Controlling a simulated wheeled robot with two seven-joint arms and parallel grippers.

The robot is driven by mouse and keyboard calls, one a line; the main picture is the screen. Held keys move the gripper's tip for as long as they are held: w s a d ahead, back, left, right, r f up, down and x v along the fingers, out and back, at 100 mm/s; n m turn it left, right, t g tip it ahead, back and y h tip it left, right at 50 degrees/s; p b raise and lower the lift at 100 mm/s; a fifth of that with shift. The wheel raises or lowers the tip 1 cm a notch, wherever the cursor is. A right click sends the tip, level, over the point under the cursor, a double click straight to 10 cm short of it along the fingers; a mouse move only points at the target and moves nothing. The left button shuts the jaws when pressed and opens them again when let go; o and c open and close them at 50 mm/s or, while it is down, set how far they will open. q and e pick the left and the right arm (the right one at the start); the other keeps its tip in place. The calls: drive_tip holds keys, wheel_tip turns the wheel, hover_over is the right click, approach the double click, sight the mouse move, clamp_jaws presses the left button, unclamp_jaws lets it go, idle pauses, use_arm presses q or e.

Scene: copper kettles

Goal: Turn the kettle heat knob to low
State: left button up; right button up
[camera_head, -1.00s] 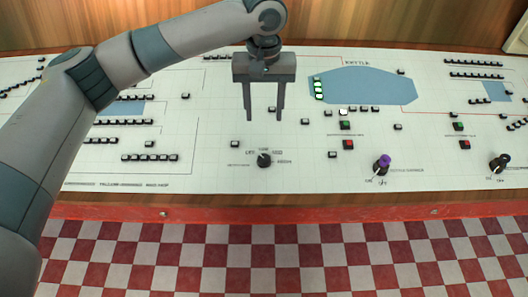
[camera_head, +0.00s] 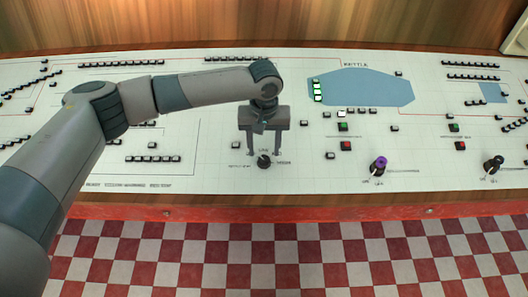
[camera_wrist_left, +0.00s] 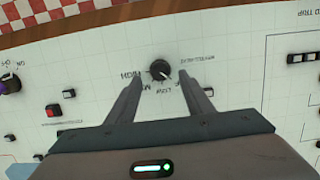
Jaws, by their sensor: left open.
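The black round heat knob (camera_head: 264,162) stands on the white panel below the word KETTLE. My left gripper (camera_head: 265,153) is open and hangs pointing down just behind the knob. In the wrist view its fingers (camera_wrist_left: 157,80) are spread on either side of the knob, apart from it. My right gripper is not in view.
A purple-topped knob (camera_head: 379,164) and another black knob (camera_head: 493,165) stand to the right. Red and green buttons (camera_head: 345,145) and a blue kettle-shaped patch (camera_head: 365,88) lie right of my gripper. The panel's red front edge (camera_head: 300,208) is below.

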sight(264, 159)
use_arm(q)
drive_tip(key=shift+f+p, duration=0.35)
drive_tip(key=shift+f, duration=1.7)
drive_tip(key=c, duration=1)
